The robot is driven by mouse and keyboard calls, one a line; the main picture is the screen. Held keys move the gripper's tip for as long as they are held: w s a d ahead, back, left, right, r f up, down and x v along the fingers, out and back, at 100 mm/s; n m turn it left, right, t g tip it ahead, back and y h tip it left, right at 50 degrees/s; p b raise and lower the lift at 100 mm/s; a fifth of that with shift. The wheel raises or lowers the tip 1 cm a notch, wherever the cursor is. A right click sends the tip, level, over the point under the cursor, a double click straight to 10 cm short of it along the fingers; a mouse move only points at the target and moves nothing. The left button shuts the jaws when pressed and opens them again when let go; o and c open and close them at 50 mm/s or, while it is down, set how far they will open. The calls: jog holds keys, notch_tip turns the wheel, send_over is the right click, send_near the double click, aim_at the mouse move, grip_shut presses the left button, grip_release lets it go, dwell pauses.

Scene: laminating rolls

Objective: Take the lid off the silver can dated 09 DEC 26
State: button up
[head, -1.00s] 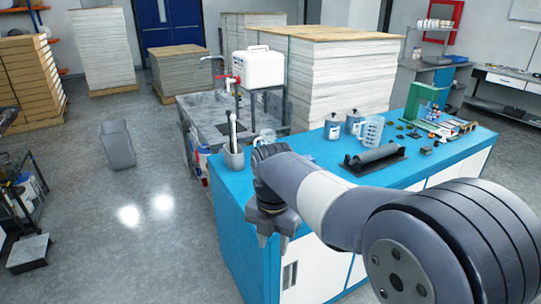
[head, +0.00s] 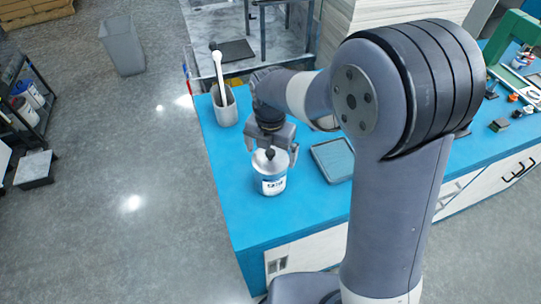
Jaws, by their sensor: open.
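A silver can (head: 272,184) with a white and blue label stands upright on the blue worktop near its left edge. Its lid, with a dark knob (head: 270,153), is on top. The label's print is too small to read, so I cannot tell its date. My gripper (head: 272,154) points down over this can, with its open fingers to either side of the knob. I cannot tell whether a finger touches the lid. My arm hides part of the worktop behind the can.
A dark-rimmed tray (head: 318,152) lies right of the can. A grey holder (head: 225,112) with a white-handled tool stands behind it to the left. Small parts and a green frame (head: 512,42) are at the far right. The worktop in front of the can is clear.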

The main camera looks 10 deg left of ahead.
jog(key=shift+f, duration=0.7)
jog(key=shift+c, duration=0.3)
jog(key=c, duration=0.6)
jog(key=shift+c, duration=0.2)
jog(key=shift+r, duration=0.1)
